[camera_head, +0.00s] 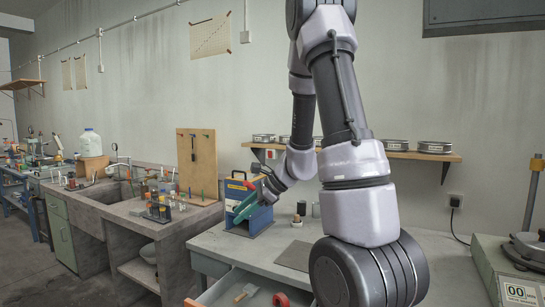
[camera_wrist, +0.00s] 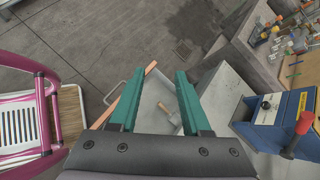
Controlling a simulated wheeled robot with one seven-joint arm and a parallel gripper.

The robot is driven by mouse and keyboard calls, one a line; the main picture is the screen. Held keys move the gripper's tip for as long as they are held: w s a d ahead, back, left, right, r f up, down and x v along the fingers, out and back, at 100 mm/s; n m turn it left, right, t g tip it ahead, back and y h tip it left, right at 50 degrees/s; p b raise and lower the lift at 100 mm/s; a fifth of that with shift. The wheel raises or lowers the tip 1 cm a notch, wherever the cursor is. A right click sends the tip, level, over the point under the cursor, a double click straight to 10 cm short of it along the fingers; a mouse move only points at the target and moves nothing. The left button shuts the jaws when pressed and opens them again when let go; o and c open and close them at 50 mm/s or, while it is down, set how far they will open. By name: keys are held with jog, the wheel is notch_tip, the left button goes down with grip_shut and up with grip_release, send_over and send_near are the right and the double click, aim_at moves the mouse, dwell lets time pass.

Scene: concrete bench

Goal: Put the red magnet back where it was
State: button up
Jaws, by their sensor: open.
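A red rounded piece, likely the red magnet (camera_head: 280,299), lies at the bottom edge of the head view, inside the open drawer (camera_head: 228,284). It is partly cut off by the frame edge. My gripper (camera_head: 240,211) is open, with green fingers, and appears in front of the blue device on the bench. In the wrist view my gripper (camera_wrist: 157,78) shows nothing between its fingers. The drawer (camera_wrist: 150,100) shows beyond and between the fingers. I cannot make out the magnet in the wrist view.
A wooden-handled tool (camera_head: 247,291) lies in the drawer; it also shows in the wrist view (camera_wrist: 171,113). The blue device (camera_head: 262,216) stands on the bench (camera_head: 225,244). Small containers (camera_head: 297,219) stand right of it. A pink-framed piece (camera_wrist: 48,115) is left in the wrist view.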

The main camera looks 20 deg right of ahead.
jog(key=s+d+r+n+t+h, duration=0.1)
jog(key=s+r+n+h, duration=0.5)
jog(key=s+r+n, duration=1)
jog(key=s+r+t, duration=0.1)
jog(key=s+r, duration=0.2)
jog(key=shift+s+d+r, duration=0.2)
jog(key=shift+s+r, duration=0.2)
